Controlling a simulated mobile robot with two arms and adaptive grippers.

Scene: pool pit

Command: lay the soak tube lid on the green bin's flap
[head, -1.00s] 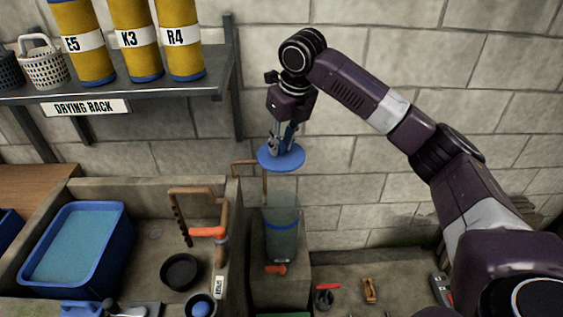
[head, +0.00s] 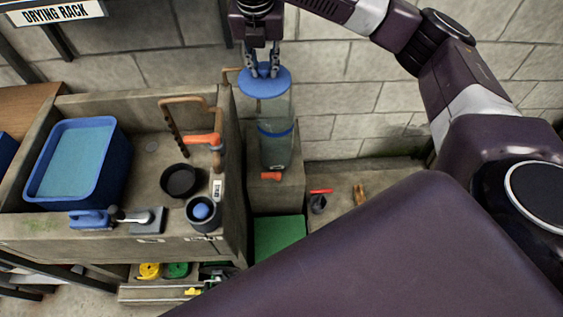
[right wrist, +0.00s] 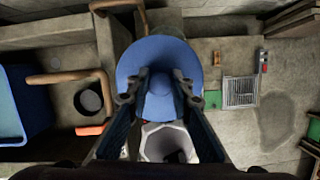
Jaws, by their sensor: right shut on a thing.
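My right gripper (head: 264,70) is shut on the knob of the blue soak tube lid (head: 264,83); the round lid also shows in the right wrist view (right wrist: 158,52). In the head view the held lid overlaps the top of the clear soak tube (head: 277,150), which stands upright with a blue band. I cannot tell whether the lid touches the tube. A flat green surface (head: 280,238), apparently the green bin's flap, lies below and in front of the tube, partly hidden by my purple arm. My left gripper is out of view.
A stone sink at left holds a blue water tub (head: 78,160), a black bowl (head: 181,180) and a copper pipe with an orange handle (head: 202,138). A red-handled item (head: 318,200) lies right of the tube. A block wall stands behind.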

